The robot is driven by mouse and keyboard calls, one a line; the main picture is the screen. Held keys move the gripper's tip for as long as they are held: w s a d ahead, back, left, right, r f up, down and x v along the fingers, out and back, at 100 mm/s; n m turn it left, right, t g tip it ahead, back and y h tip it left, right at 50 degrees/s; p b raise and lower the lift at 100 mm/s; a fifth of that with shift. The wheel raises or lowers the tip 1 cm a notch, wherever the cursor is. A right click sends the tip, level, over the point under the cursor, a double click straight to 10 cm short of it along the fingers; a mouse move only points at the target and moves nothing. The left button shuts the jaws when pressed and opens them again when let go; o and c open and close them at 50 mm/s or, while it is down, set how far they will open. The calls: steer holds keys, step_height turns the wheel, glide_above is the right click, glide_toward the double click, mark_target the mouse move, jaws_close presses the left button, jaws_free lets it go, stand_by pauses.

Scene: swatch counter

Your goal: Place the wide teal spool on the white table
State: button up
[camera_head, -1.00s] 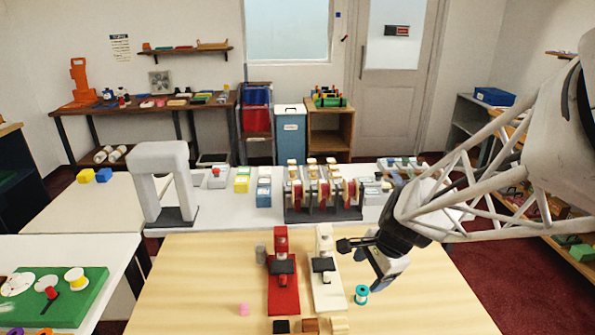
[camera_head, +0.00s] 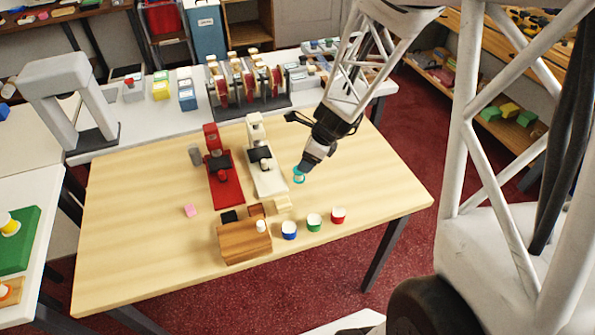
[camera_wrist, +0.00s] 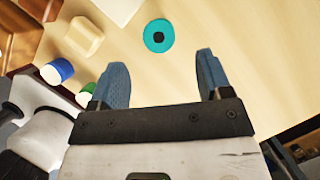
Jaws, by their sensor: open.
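The wide teal spool (camera_head: 299,175) stands on the wooden table, right of the white press-like device. In the wrist view it is a teal ring with a dark centre (camera_wrist: 158,36), just beyond the fingertips. My gripper (camera_head: 305,165) is at the spool in the head view and partly covers it. In the wrist view its blue fingers (camera_wrist: 160,78) are apart with nothing between them. A long white table (camera_head: 160,128) runs behind the wooden table. Another white-topped table (camera_head: 45,195) is at the left; which one is meant cannot be told.
Red (camera_head: 226,185) and white (camera_head: 266,178) devices stand left of the spool. Blue (camera_head: 289,230), green (camera_head: 314,222) and red (camera_head: 338,215) spools line the front beside a wooden block (camera_head: 243,240). The back table holds a grey arch (camera_head: 70,85) and a spool rack (camera_head: 248,90). The wooden table's right side is clear.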

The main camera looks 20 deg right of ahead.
mark_target(299, 174)
steer(key=shift+x, duration=1.3)
steer(key=shift+x, duration=2.6)
steer(key=shift+s, duration=0.1)
steer(key=shift+c, duration=0.2)
steer(key=c, duration=1)
steer(key=shift+c, duration=0.2)
